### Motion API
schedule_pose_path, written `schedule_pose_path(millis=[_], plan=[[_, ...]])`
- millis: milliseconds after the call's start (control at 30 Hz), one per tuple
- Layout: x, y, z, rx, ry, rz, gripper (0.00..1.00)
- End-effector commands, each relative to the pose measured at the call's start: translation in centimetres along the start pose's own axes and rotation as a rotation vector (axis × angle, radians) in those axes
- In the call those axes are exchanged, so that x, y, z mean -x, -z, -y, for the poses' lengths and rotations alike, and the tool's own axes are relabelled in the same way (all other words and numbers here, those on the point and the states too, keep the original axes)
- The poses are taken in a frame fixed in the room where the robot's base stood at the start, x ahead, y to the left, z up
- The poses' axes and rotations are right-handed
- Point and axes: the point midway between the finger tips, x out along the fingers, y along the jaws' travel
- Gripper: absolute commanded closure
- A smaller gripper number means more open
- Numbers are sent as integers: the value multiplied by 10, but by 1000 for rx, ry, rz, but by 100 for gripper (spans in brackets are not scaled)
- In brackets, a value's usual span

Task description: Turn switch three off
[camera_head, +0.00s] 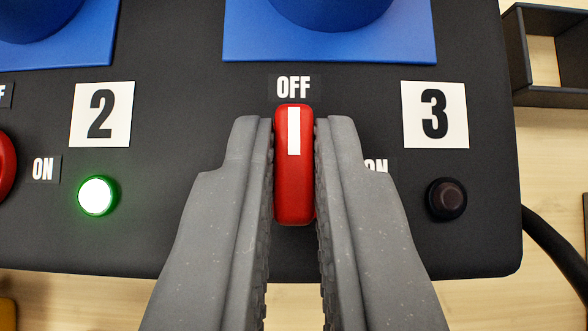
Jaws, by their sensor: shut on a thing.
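The red switch three knob (294,205) stands upright in the picture on the black panel (190,230). The white mark on its upper end points straight at the OFF label (293,87). My gripper (294,150) is shut on the knob, with one grey finger on each side. The white number 3 plate (434,114) is to the right. The lamp (446,199) below that plate is dark. The ON label (376,166) is partly hidden behind the right finger.
The number 2 plate (101,114) and a lit green lamp (97,195) are to the left. Part of another red knob (5,168) shows at the left edge. Blue blocks (330,45) line the top. A black cable (556,250) leaves the panel at right.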

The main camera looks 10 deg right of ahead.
Motion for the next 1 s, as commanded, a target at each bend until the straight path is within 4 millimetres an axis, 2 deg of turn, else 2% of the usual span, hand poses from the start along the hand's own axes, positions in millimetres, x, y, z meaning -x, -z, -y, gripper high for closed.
schedule_pose_path(millis=[433,500,533,867,1000], plan=[[0,1,0,9,8,-2,100],[0,1,0,9,8,-2,76],[0,1,0,9,8,-2,68],[1,1,0,8,7,-1,68],[10,1,0,7,7,-2,68]])
